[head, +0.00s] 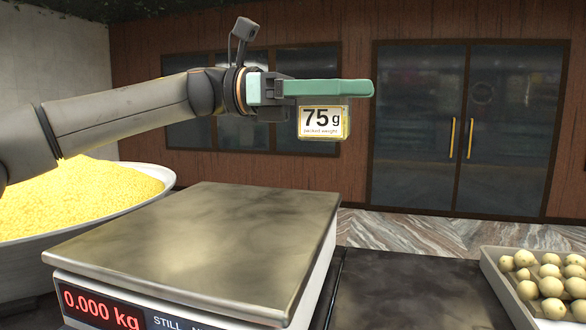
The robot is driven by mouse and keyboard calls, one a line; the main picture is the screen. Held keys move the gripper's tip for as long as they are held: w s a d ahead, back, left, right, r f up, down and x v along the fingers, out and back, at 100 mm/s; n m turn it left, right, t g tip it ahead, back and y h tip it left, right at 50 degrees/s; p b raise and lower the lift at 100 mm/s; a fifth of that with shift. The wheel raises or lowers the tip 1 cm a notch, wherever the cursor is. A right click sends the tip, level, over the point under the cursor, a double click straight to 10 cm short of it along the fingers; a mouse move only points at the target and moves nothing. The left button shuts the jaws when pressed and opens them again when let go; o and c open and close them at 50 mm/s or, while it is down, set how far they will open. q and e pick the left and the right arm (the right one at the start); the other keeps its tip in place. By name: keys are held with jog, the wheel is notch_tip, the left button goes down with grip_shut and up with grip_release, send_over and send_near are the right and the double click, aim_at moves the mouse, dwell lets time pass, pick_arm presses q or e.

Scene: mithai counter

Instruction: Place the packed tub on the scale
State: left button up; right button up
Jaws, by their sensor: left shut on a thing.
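The packed tub (324,124) is small and partly hidden. Its face bears a white label reading "75 g packed weight". My left gripper (350,88), with green fingers, is shut on the tub, and the fingers cover its top part. It holds the tub in the air, higher in the picture than the scale and toward the right end of its plate, apart from it. The scale (205,240) has a bare, flat metal plate, and its red display reads 0.000 kg. My right gripper is not in view.
A wide metal bowl (160,178) heaped with yellow grains (75,195) stands left of the scale, under my left arm. A tray (506,288) of round pale sweets (550,285) is at the right. The dark counter (410,285) between scale and tray is clear.

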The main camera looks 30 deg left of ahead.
pick_arm(q)
jog(key=w+a+f+p, duration=0.1)
jog(key=w+a+f, duration=0.1)
jog(key=f, duration=0.1)
jog(key=w+a+f+p, duration=0.1)
jog(key=a+f, duration=0.2)
jog(key=f, duration=0.1)
jog(key=w+a+f+p, duration=0.1)
jog(key=w+a+f, duration=0.1)
jog(key=a+f, duration=0.1)
jog(key=shift+w+f, duration=0.25)
jog(key=shift+w, duration=0.1)
jog(key=shift+f, duration=0.3)
jog(key=shift+d, duration=0.1)
jog(key=shift+f, duration=0.1)
jog(key=o, duration=1.2)
